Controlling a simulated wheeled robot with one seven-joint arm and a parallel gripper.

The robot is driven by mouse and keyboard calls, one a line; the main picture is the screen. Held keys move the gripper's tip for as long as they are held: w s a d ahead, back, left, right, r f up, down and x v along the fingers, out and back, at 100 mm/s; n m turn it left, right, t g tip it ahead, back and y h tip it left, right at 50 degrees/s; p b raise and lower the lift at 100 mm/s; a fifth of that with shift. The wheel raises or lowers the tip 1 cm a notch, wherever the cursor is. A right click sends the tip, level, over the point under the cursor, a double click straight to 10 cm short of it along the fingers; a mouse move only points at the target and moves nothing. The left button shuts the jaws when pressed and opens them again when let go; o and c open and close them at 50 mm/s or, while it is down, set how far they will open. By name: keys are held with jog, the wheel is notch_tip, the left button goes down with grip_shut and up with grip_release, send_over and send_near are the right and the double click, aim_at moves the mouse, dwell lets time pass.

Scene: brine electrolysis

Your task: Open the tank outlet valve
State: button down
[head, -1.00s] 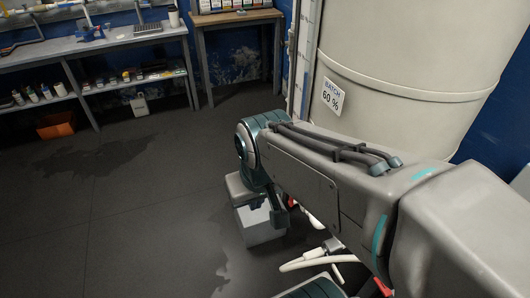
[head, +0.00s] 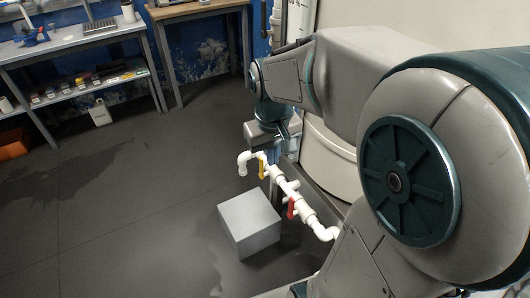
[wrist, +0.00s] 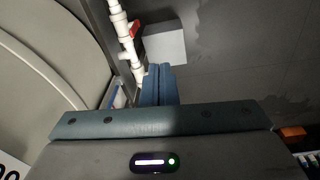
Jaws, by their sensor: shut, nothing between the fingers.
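A white pipe (head: 276,182) runs low beside the tank, with a yellow valve handle (head: 261,168) near its far elbow and a red valve handle (head: 291,208) nearer me. Nothing visible labels either one as the outlet valve. My gripper (head: 288,133) is above the far end of the pipe, apart from both handles. In the wrist view its blue fingers (wrist: 158,82) are together and empty, beside the pipe (wrist: 124,30). The red handle also shows there (wrist: 136,28), beyond the fingertips. The yellow handle is not seen in the wrist view.
The large cream tank (head: 328,158) stands close behind the pipe. A grey block (head: 249,222) sits on the floor in front of the pipe. A workbench (head: 70,42) and a wooden table (head: 188,10) stand at the back left. The floor on the left is clear.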

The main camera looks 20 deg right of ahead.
aim_at(291, 208)
jog(key=w+d+f+n+g+b, duration=0.15)
jog(key=w+d+f+b, duration=0.25)
jog(key=w+f, duration=0.5)
jog(key=w+d+f+g+b, duration=0.2)
jog(key=w+d+f+b, duration=0.3)
jog(key=f, duration=0.7)
jog(key=s+f, duration=0.5)
jog(key=f, duration=0.4)
jog(key=shift+s+a+f, duration=0.1)
